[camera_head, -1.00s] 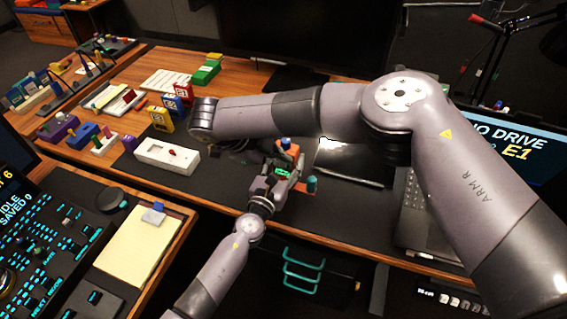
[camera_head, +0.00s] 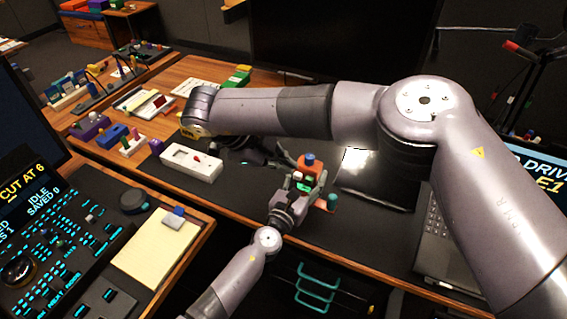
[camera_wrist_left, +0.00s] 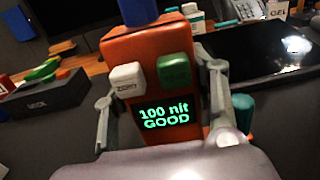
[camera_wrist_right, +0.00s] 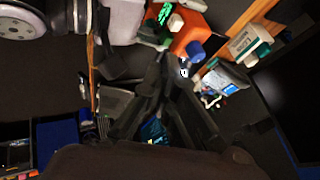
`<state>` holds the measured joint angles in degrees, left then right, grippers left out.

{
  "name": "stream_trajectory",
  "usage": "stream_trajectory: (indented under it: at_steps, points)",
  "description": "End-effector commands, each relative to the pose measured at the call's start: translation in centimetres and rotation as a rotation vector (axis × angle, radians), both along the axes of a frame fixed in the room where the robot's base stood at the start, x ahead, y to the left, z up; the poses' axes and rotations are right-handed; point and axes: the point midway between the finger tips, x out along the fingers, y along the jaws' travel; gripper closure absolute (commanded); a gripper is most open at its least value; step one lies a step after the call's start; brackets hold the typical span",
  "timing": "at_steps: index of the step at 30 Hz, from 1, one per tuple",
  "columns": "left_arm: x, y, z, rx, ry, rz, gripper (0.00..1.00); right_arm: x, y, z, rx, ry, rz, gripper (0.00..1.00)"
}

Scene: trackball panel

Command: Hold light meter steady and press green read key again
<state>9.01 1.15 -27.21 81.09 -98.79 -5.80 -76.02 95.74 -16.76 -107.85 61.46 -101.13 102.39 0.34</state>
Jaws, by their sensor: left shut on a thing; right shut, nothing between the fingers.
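The orange light meter (camera_head: 308,162) has a blue knob on top and stands upright over the dark mat. My left gripper (camera_head: 304,186) is shut on it, one finger at each side. In the left wrist view the light meter (camera_wrist_left: 143,47) faces me. Its screen (camera_wrist_left: 165,115) reads "100 nit GOOD". Above the screen are a white key (camera_wrist_left: 125,77) and the green key (camera_wrist_left: 174,71); neither is covered. My right gripper (camera_wrist_right: 168,78) is shut and empty, apart from the meter in the right wrist view; in the head view it is dark and partly hidden behind my right arm.
A teal-topped peg (camera_head: 332,201) stands right of the meter. A dark glossy panel (camera_head: 376,178) lies to the right, beside a laptop (camera_head: 446,235). A yellow notepad (camera_head: 155,246) is at the front left.

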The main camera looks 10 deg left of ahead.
Motion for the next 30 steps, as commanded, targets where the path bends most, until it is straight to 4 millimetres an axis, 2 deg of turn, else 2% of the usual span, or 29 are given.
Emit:
stream_trajectory:
  at_steps: [10, 30]
  points:
    - [0.0, 0.0, 0.0, 0.000, 0.000, 0.000, 0.81, -0.1, 0.2, 0.4, 0.000, -0.001, 0.000, 1.00]
    - [0.0, 0.0, 0.0, 0.000, 0.000, 0.000, 0.81, -1.3, 2.3, 5.2, 0.000, -0.001, 0.000, 1.00]
